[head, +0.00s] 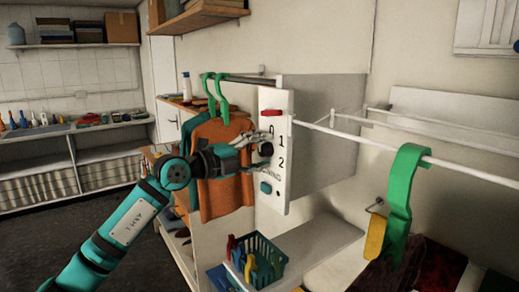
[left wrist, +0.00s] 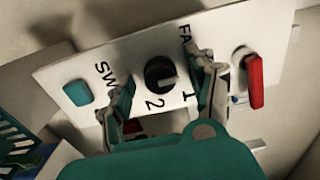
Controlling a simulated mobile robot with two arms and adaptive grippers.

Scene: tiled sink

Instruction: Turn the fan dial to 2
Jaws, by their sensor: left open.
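The white control panel (head: 276,184) stands upright at the end of a shelf unit and carries the numbers 0, 1 and 2. The black fan dial (head: 266,149) is on its face, and it also shows in the left wrist view (left wrist: 156,72). There its pale pointer mark lies at the lower right of the knob; its exact setting is hard to tell. My left gripper (head: 257,150) is open at the panel. In the left wrist view its fingers (left wrist: 160,90) are on either side of the dial, with visible gaps. My right gripper is not in view.
A red lever (left wrist: 255,82) and a teal button (left wrist: 77,93) flank the dial on the panel. An orange garment (head: 222,185) hangs behind my left arm. A green basket (head: 270,262) sits below. A white rail (head: 340,134) runs right, with a green hanger (head: 402,195).

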